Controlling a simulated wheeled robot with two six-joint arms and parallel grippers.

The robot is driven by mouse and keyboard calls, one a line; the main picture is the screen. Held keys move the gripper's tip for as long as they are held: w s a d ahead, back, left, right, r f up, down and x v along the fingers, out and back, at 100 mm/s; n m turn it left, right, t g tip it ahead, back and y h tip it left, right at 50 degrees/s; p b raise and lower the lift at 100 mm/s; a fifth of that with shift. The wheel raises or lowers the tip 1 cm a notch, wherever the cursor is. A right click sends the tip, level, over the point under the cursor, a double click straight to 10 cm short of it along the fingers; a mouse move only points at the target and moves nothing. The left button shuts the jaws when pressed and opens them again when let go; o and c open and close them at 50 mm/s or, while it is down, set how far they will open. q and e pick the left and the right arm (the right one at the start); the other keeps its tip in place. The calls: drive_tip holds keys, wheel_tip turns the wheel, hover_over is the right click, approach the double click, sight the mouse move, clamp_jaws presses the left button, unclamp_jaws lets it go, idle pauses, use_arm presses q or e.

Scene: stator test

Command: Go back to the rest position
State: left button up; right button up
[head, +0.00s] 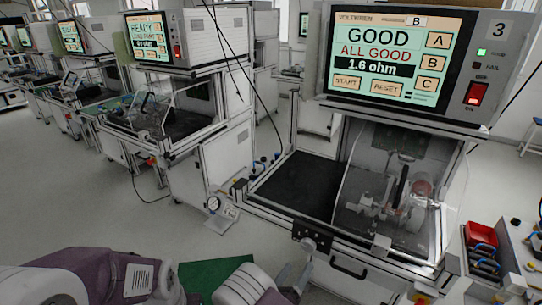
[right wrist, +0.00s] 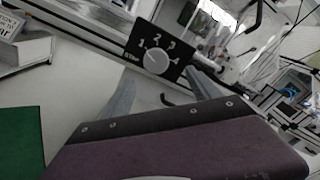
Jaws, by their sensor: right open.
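My right gripper (head: 295,274) is at the bottom middle of the head view, in front of the test station with the GOOD screen. Its two grey fingers are apart and nothing shows between them. The right wrist view shows the open fingers (right wrist: 162,92) just below a black selector plate with a white knob (right wrist: 157,62), marked 1 to 4. A gap to the knob seems to show, but the exact distance is unclear. The same knob (head: 308,244) sits on the station's front rail. My left gripper is not in view.
The station's screen (head: 396,52) reads GOOD, ALL GOOD, 1.6 ohm. Its clear cover (head: 440,185) encloses the fixture beside a black mat (head: 297,188). A green surface (head: 208,274) lies near my arm. A red bin (head: 481,235) is at right. Floor at left is clear.

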drive_tip(key=s+d+r+m+g+h+p, duration=0.15)
drive_tip(key=s+d+r+m+g, duration=0.25)
drive_tip(key=s+d+m+g, duration=0.85)
drive_tip(key=s+m+g+y, duration=0.5)
drive_tip(key=s+m+y, duration=0.2)
drive_tip(key=m, duration=0.7)
drive_tip(key=w+a+r+m+t+y+p, duration=0.1)
drive_tip(key=w+a+r+m+t+y, duration=0.2)
drive_tip(key=m, duration=0.8)
drive_tip(key=shift+a+r+t+y, duration=0.7)
drive_tip(key=shift+a+y, duration=0.35)
drive_tip(key=shift+a, duration=0.15)
